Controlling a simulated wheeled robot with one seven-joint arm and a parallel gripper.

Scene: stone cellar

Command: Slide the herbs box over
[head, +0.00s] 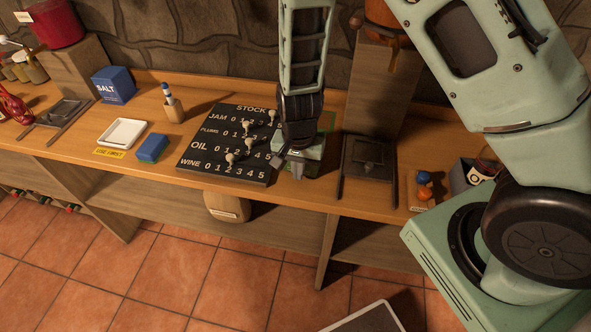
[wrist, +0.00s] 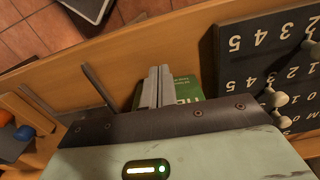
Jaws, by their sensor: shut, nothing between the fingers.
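The herbs box is green and mostly hidden. In the wrist view its lettered face (wrist: 187,88) shows beside and behind my fingers, with the letters cut off by my gripper's body.
The black stock board (head: 205,157) with pale pegs lies close left of my gripper. A dark metal plate with rails (head: 365,172) lies to the right. The counter's front edge is near.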

